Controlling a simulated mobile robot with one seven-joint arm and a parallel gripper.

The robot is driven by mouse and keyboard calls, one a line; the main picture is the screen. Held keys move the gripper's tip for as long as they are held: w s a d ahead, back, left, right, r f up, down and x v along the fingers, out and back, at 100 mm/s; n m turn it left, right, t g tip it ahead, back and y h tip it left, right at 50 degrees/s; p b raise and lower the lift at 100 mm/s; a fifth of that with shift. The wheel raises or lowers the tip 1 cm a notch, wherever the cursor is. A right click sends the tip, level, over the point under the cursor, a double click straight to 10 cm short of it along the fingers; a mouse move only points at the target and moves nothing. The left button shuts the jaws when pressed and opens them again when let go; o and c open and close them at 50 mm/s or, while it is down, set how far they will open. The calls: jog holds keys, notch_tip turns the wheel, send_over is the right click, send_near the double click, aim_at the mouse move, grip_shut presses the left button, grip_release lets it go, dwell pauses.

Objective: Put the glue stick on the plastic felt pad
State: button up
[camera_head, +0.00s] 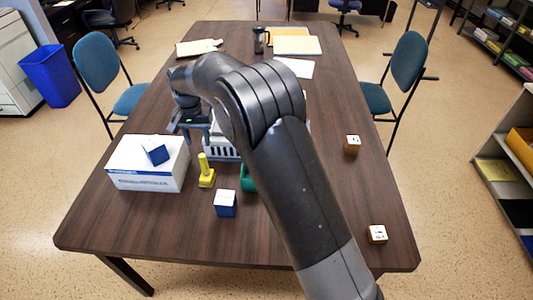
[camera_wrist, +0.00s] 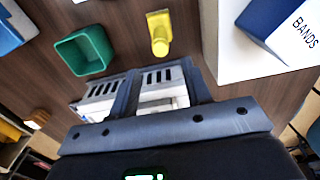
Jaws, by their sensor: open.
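A yellow piece with a square base and an upright round post (camera_head: 206,172) stands on the table right of the white box. It also shows in the wrist view (camera_wrist: 159,32). I cannot tell whether it is the glue stick, the plastic felt pad or both together; no other thing is clearly either one. My gripper (camera_head: 188,128) is above the table, behind the yellow piece and partly hidden by my arm. In the wrist view its two fingers (camera_wrist: 160,88) are apart and empty, with a white slotted basket (camera_wrist: 158,80) beyond them.
A white box (camera_head: 150,181) carries a blue-and-white bands box (camera_head: 156,151). A blue-and-white cube (camera_head: 225,204) and a green open container (camera_wrist: 84,50) stand near the yellow piece. Papers (camera_head: 297,45) lie at the far end.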

jog(key=s+d+r+t, duration=0.1)
jog(key=s+d+r, duration=0.2)
jog(key=d+r, duration=0.4)
jog(key=s+d+r+t+y, duration=0.1)
jog(key=s+d+r, duration=0.3)
jog(key=d, duration=0.5)
jog(key=s+d+r+t, duration=0.1)
jog(key=s+d+r, duration=0.1)
jog(key=d+r, duration=0.6)
jog(key=s+d+f+t, duration=0.1)
jog(key=s+d, duration=0.7)
jog(key=s, duration=0.2)
jog(key=s+d+f+t+h, duration=0.1)
jog(key=s+d, duration=0.7)
jog(key=s, duration=0.3)
jog(key=shift+f+t, duration=0.15)
jog(key=shift+t, duration=0.15)
